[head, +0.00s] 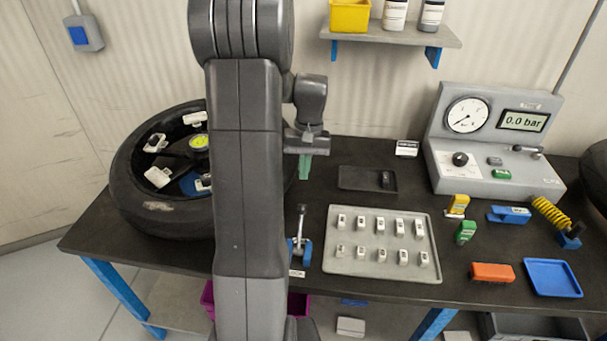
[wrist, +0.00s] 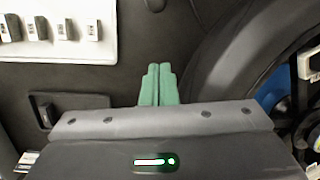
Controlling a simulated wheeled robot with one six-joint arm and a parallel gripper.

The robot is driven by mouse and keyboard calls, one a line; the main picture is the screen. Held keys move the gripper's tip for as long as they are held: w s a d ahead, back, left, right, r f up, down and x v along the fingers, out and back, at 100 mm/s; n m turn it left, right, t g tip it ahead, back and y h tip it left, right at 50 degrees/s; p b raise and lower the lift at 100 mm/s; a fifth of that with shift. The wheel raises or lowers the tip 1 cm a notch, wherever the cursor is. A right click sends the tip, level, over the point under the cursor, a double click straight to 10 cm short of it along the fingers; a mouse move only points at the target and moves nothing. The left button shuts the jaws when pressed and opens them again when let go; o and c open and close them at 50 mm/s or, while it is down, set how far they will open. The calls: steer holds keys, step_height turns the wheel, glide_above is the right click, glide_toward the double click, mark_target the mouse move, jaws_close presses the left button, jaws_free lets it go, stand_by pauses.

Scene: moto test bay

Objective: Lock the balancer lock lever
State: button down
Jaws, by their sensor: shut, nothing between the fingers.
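The balancer lock lever (head: 301,222) stands near the front edge of the bench, left of the grey tray of weights. Its grey rod points up from a blue base (head: 300,249), with a small label in front. My gripper (head: 305,167) hangs above the bench, behind the lever and apart from it. Its green fingers point down, shut and empty. In the wrist view my gripper (wrist: 157,85) shows its two fingers pressed together over bare bench. A dark round part (wrist: 155,5) is cut off at the top edge there; I cannot tell whether it is the lever's knob.
A wheel with a tyre (head: 150,207) lies left, partly hidden by my arm. The grey tray of weights (head: 380,268) is right of the lever. A dark tray (head: 355,178) lies behind it. A pressure gauge console (head: 470,185) and several small tools stand further right.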

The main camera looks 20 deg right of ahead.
mark_target(300, 228)
steer(key=s+a+f+p, duration=0.1)
steer(key=s+f, duration=0.3)
steer(key=f, duration=0.1)
steer(key=shift+s+a+f+p, duration=0.2)
steer(key=shift+a+f+p, duration=0.2)
steer(key=shift+s+d, duration=0.1)
